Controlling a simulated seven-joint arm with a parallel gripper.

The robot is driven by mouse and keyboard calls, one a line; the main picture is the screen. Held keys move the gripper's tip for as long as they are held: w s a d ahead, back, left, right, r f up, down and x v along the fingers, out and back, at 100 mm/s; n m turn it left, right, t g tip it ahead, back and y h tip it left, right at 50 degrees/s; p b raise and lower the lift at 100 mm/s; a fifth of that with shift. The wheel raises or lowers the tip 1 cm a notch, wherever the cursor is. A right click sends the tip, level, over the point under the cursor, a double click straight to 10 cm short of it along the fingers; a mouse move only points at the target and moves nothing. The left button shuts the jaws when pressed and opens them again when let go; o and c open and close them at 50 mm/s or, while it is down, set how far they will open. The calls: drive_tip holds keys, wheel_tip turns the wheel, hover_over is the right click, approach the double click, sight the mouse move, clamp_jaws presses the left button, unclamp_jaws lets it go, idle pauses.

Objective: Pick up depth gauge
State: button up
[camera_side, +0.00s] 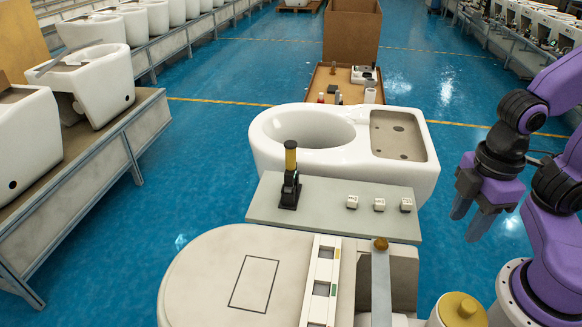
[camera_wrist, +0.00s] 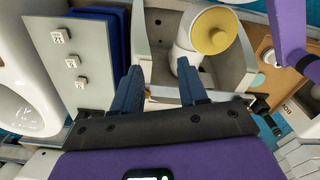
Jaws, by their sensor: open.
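An upright black tool with a yellow-brown top (camera_side: 290,178), which may be the depth gauge, stands at the left of a grey plate (camera_side: 330,208). I cannot confirm which thing is the depth gauge. My gripper (camera_side: 471,216) hangs to the right of the plate, well apart from the tool. Its blue fingers are spread and empty in the wrist view (camera_wrist: 160,85). The wrist view shows the same plate (camera_wrist: 95,30) at upper left, but not the black tool.
Several small white blocks (camera_side: 379,204) sit on the plate. A white toilet bowl (camera_side: 349,164) stands behind it. In front are a toilet lid (camera_side: 205,280), a white slotted strip (camera_side: 322,280) and a brown-knobbed grey bar (camera_side: 381,280). A yellow-capped cylinder (camera_side: 459,308) stands at front right.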

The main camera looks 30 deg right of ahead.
drive_tip(key=shift+o, duration=1.4)
